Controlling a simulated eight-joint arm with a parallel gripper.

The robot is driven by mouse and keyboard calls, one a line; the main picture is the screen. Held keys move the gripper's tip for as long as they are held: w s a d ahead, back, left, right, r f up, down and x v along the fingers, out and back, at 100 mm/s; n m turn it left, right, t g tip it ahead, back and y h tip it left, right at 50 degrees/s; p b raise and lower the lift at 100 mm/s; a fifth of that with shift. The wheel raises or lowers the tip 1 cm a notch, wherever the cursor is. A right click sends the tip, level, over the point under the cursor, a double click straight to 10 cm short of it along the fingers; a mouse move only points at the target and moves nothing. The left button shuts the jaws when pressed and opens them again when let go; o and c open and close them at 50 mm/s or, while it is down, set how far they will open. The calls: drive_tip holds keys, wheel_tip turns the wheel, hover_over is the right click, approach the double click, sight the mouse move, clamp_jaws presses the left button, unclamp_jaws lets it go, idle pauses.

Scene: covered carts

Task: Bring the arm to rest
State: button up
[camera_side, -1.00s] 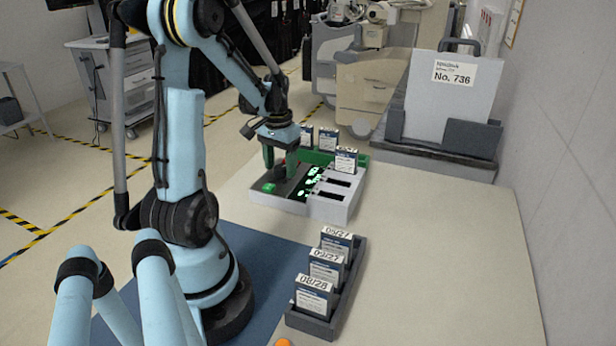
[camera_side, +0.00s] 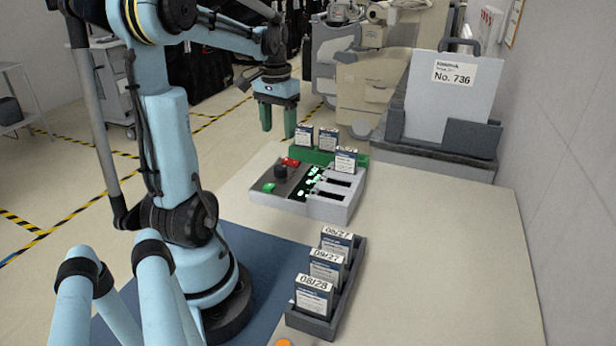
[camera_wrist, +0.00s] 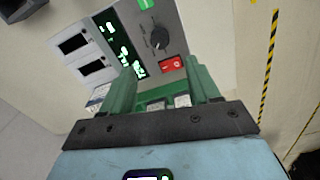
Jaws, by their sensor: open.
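My gripper (camera_side: 278,132) is open and empty, with its green fingers pointing down. In the side view it hangs above and behind the left part of a grey device (camera_side: 300,192). The wrist view shows the device (camera_wrist: 178,22) beyond the two green fingers (camera_wrist: 160,85). The device has a black knob (camera_side: 280,172), a green button (camera_side: 269,187), a red switch (camera_side: 290,161) and a lit green display (camera_side: 310,180). Two dark slots (camera_side: 333,189) are on its right side. The red switch (camera_wrist: 172,65) lies between the fingertips in the wrist view, with the gripper apart from it.
A green rack (camera_side: 354,156) behind the device holds three labelled cards (camera_side: 327,139). A dark tray (camera_side: 350,285) in front holds three dated cards (camera_side: 326,265). A grey holder with a "No. 736" panel (camera_side: 455,95) stands at the back right. The table's right side (camera_side: 440,240) is clear.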

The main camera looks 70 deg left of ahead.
drive_tip(key=shift+r, duration=0.75)
drive_tip(key=w+d+f+m+t, duration=0.1)
drive_tip(key=w+d+m+t, duration=0.2)
drive_tip(key=d, duration=1.1)
drive_tip(key=w+d+f+m+t, duration=0.1)
drive_tip(key=w+d+m+t, duration=0.1)
drive_tip(key=d, duration=1.2)
drive_tip(key=shift+w+d+f+m+t, duration=0.4)
drive_tip(key=shift+m+t, duration=0.5)
drive_tip(key=shift+t, duration=0.2)
drive_tip(key=shift+a, duration=0.1)
drive_tip(key=shift+c, duration=0.2)
